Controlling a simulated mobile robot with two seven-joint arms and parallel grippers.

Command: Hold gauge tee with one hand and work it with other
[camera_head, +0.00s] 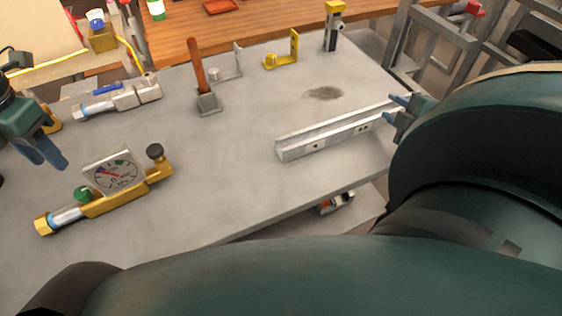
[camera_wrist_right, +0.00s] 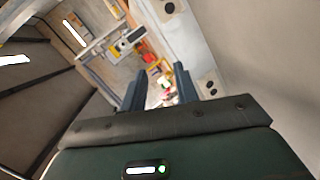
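The gauge tee (camera_head: 125,195) lies on the grey bench at the front left in the head view. It has a brass body, a square white-faced dial, a green knob, a black knob and a brass nut at its lower left end. My left gripper (camera_head: 42,158) is above and left of it, apart from it, with its blue fingers pointing down and looking parted and empty. My right gripper (camera_head: 394,108) is at the bench's right side, by the end of a metal channel, far from the tee. In the right wrist view its fingers (camera_wrist_right: 160,88) are spread with nothing gripped.
The metal channel (camera_head: 335,130) lies on the right of the bench (camera_head: 225,175). The middle of the bench is clear.

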